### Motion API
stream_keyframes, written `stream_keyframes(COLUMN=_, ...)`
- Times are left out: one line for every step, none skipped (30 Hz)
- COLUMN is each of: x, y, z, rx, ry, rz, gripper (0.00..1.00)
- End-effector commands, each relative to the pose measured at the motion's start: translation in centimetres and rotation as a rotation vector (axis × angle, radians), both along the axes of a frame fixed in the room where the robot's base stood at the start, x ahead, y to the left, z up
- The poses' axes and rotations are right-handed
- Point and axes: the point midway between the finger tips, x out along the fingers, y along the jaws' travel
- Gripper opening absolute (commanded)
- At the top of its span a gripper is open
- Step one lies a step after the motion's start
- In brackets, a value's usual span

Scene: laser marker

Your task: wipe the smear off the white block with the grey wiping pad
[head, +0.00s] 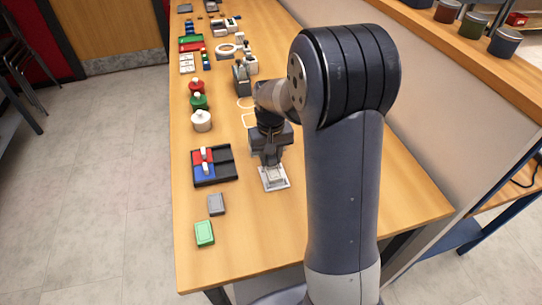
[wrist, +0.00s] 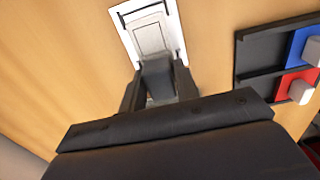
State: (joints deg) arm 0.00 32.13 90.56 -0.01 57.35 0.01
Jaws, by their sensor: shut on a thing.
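The white block (head: 274,173) sits in a flat white frame on the wooden table, below my gripper. It also shows at the top of the wrist view (wrist: 149,36). I cannot make out a clear smear on it. The pad overlaps the block's lower edge in that view. I cannot tell whether pad and block touch. The pad hides part of the block.
A black tray (head: 226,166) with red and blue pieces lies left of the block. A grey box (head: 216,204) and a green box (head: 204,233) lie nearer the front. Red, green and white knobbed pieces (head: 201,120) stand farther back. The table right of the block is clear.

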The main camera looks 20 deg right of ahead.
Motion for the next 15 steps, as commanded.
stream_keyframes(x=0.0, y=0.0, z=0.0, rx=0.000, ry=0.000, rz=0.000, gripper=0.09)
stream_keyframes(x=0.0, y=0.0, z=0.5, rx=0.000, ry=-0.001, rz=0.000, gripper=0.09)
stream_keyframes(x=0.0, y=0.0, z=0.7, rx=0.000, ry=0.001, rz=0.000, gripper=0.09)
stream_keyframes(x=0.0, y=0.0, z=1.8, rx=0.000, ry=-0.005, rz=0.000, gripper=0.09)
stream_keyframes(x=0.0, y=0.0, z=2.6, rx=0.000, ry=-0.005, rz=0.000, gripper=0.09)
stream_keyframes(x=-0.1, y=0.0, z=2.8, rx=0.000, ry=-0.002, rz=0.000, gripper=0.09)
stream_keyframes(x=-0.1, y=0.0, z=3.0, rx=0.000, ry=-0.001, rz=0.000, gripper=0.09)
stream_keyframes(x=-0.1, y=0.0, z=3.3, rx=0.000, ry=-0.001, rz=0.000, gripper=0.09)
stream_keyframes(x=-0.2, y=0.0, z=3.7, rx=0.000, ry=-0.001, rz=0.000, gripper=0.09)
stream_keyframes(x=-0.2, y=0.0, z=3.9, rx=0.000, ry=-0.001, rz=0.000, gripper=0.09)
stream_keyframes(x=-0.2, y=0.0, z=4.2, rx=0.000, ry=-0.001, rz=0.000, gripper=0.09)
stream_keyframes(x=-0.2, y=0.0, z=4.6, rx=0.000, ry=-0.001, rz=0.000, gripper=0.09)
stream_keyframes(x=-0.3, y=0.0, z=4.9, rx=0.000, ry=-0.001, rz=0.000, gripper=0.09)
stream_keyframes(x=-0.3, y=0.0, z=5.1, rx=0.000, ry=-0.001, rz=0.000, gripper=0.09)
stream_keyframes(x=-0.3, y=0.0, z=5.5, rx=0.000, ry=-0.001, rz=0.000, gripper=0.09)
